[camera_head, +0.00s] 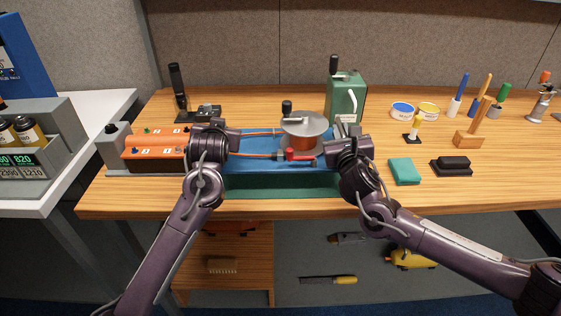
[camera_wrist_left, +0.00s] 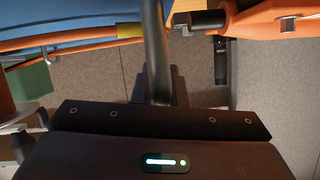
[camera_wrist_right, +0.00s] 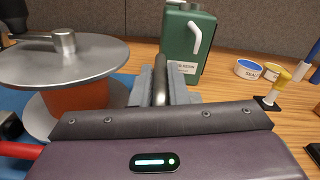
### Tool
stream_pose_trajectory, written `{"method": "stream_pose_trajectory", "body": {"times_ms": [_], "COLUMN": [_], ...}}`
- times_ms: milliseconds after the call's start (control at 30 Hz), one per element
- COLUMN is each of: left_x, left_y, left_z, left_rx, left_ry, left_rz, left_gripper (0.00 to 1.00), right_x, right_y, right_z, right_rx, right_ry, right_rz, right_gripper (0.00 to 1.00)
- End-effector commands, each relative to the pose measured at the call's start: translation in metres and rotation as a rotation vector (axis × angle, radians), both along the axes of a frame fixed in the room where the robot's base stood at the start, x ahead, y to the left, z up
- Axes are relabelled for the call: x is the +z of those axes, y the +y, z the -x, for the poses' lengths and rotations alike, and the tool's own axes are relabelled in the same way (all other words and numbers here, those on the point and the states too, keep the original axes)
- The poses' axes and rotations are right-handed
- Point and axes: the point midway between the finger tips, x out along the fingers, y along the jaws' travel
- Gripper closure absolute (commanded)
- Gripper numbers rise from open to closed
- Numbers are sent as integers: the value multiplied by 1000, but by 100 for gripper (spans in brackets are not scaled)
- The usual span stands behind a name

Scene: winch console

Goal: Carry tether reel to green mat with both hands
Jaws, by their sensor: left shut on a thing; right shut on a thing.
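The tether reel (camera_head: 303,128) has a grey disc, an orange drum and a long blue base. It also shows in the right wrist view (camera_wrist_right: 62,60). My left gripper (camera_head: 220,136) is shut at the left end of the base, on a dark bar that shows in the left wrist view (camera_wrist_left: 156,50). My right gripper (camera_head: 346,140) is shut at the right end, on a grey bar seen in the right wrist view (camera_wrist_right: 160,80). A dark green mat (camera_head: 280,187) shows in front of and below the base. I cannot tell whether the base touches it.
An orange-topped box (camera_head: 155,147) stands close left of the reel. A green canister (camera_head: 346,95) stands behind its right end. A teal block (camera_head: 404,171) and a black block (camera_head: 452,166) lie to the right. The table's front edge is near the mat.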

Motion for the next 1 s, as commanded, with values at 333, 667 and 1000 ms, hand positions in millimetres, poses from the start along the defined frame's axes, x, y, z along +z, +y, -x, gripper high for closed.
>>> {"method": "stream_pose_trajectory", "body": {"times_ms": [333, 667, 1000], "left_x": [-1, -17, -37], "left_y": [2, 2, 2], "left_z": [-1, -1, -1], "left_rx": [4, 4, 4], "left_ry": [-7, -7, -7], "left_rz": [1, 1, 1], "left_gripper": [100, 100, 100], "right_x": [-3, -19, -39], "right_y": [-1, -1, -1], "right_z": [0, 0, 0], "right_rx": [-2, -2, -2], "right_ry": [-2, -2, -2], "right_rz": [2, 2, 2], "right_gripper": [100, 100, 100]}}
